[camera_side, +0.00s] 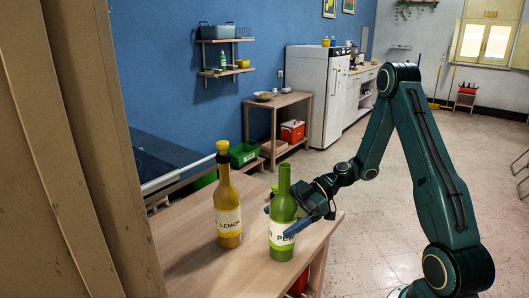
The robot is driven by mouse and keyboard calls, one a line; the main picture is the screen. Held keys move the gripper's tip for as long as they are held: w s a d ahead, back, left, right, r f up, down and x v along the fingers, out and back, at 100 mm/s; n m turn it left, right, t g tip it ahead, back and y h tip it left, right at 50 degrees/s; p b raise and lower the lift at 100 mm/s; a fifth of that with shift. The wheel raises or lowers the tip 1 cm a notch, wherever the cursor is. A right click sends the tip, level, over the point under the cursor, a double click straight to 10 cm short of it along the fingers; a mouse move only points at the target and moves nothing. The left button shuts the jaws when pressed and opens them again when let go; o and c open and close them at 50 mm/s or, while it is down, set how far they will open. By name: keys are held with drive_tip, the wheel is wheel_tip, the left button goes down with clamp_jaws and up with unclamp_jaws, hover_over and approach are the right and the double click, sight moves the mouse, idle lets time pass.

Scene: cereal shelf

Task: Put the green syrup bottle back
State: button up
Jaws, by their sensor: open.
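The green syrup bottle (283,212) stands upright on the wooden table (190,262), near its right side, with a white label facing the camera. My gripper (279,222) is at the bottle from the right, at label height.
A yellow bottle labelled LEMON (228,200) stands upright to the left of the green one, with a small gap. The table's left part is clear. A brown panel (75,150) fills the left foreground.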

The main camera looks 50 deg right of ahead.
drive_tip(key=v, duration=1.2)
idle(0.5)
drive_tip(key=s+a+r+m+g+h, duration=0.1)
drive_tip(key=s+a+m+g+h, duration=0.1)
drive_tip(key=a+m+g+h, duration=0.55)
drive_tip(key=s+a+r+m+t+h, duration=0.4)
drive_tip(key=s+a+r+m+t, duration=0.1)
drive_tip(key=s+r, duration=0.6)
drive_tip(key=shift+s+a+r+t+h, duration=0.35)
drive_tip(key=shift+s+a+t, duration=0.15)
drive_tip(key=shift+a+t, duration=0.4)
